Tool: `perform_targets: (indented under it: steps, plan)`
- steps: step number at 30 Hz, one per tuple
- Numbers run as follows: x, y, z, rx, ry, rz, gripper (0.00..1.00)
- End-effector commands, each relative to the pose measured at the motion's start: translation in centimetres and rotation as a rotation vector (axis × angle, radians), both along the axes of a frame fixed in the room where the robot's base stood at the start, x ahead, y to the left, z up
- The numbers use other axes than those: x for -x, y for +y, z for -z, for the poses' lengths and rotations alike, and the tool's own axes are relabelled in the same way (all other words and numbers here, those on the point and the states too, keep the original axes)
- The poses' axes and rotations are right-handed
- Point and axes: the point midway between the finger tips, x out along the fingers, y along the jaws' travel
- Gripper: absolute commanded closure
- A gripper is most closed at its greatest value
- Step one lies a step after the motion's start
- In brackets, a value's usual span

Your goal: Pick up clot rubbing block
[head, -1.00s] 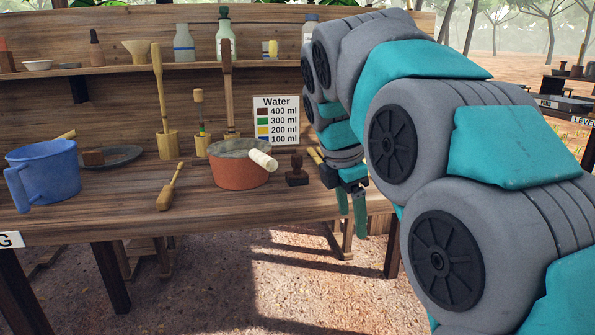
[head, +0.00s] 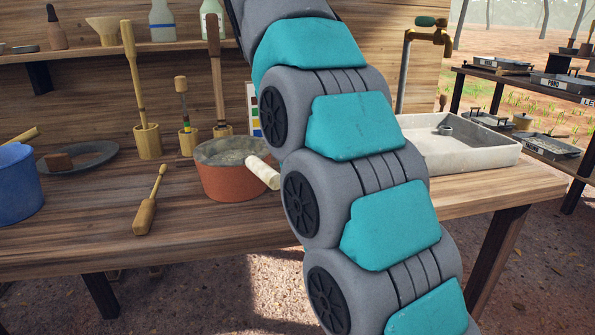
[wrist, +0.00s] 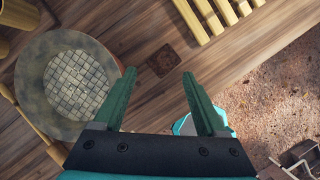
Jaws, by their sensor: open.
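In the wrist view a small dark brown square block (wrist: 163,60) lies on the wooden table just ahead of my fingertips, right of the round pot. It seems to be the clot rubbing block, seen from above; its height is unclear. My gripper (wrist: 158,78) is open and empty, its two teal fingers spread above the table. The block lies roughly in line with the gap between them, and no contact shows. In the head view my arm hides both my gripper and this block.
Wooden slats (wrist: 215,18) lie beyond. The table edge is close on the right. A white basin (head: 465,160) stands farther right.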

Motion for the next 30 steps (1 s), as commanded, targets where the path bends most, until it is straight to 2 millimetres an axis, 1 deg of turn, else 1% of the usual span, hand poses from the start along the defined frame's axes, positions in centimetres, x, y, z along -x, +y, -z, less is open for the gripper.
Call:
perform_targets:
  steps: [12,20,25,30]
  plan:
    - [-0.8,-0.4,2.3,0.002,0.005,0.0,0.26]
    - [-1.3,-1.0,3.5,0.001,0.006,-0.001,0.26]
    - [-1.8,-1.8,5.4,0.002,0.008,-0.001,0.26]
    - [-2.5,-2.0,7.0,0.002,0.005,0.0,0.26]
